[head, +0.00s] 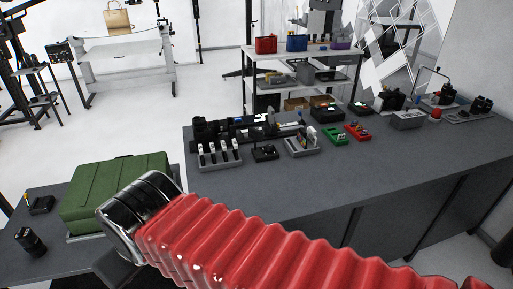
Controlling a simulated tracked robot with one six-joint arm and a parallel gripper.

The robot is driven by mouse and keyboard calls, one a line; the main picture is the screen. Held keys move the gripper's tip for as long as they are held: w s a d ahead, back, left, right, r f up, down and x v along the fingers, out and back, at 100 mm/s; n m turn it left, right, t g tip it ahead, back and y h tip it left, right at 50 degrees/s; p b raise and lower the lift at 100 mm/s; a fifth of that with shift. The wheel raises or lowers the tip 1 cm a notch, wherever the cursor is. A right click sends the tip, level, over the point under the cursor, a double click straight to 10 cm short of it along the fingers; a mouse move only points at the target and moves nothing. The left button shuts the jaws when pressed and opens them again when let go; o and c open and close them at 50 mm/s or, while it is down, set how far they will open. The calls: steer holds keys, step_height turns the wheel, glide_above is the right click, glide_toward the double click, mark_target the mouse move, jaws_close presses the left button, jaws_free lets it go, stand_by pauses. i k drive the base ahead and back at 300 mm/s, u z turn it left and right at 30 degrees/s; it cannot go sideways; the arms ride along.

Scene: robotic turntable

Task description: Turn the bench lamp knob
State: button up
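My arm in a red ribbed sleeve crosses the lower part of the head view, ending in a chrome and black joint at the left. My gripper does not show; whether it is open or shut is hidden. A thin bent arm (434,71) that looks like a small lamp rises at the far right end of the dark grey bench (350,178). A small red round part (436,113) sits near its foot; I cannot tell whether it is a knob. No lamp knob is clearly made out. My visible arm is well apart from that end.
A green case (115,188) stands on the lower left surface. Trays (219,160), a green bin (335,136) and a red bin (357,132) line the bench's back. A shelf unit (300,52) stands behind. The bench's front half is clear.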

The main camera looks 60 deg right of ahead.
mark_target(268, 146)
steer(key=u, duration=0.45)
steer(key=k, duration=1.65)
steer(key=z, duration=0.7)
steer(key=i, duration=1)
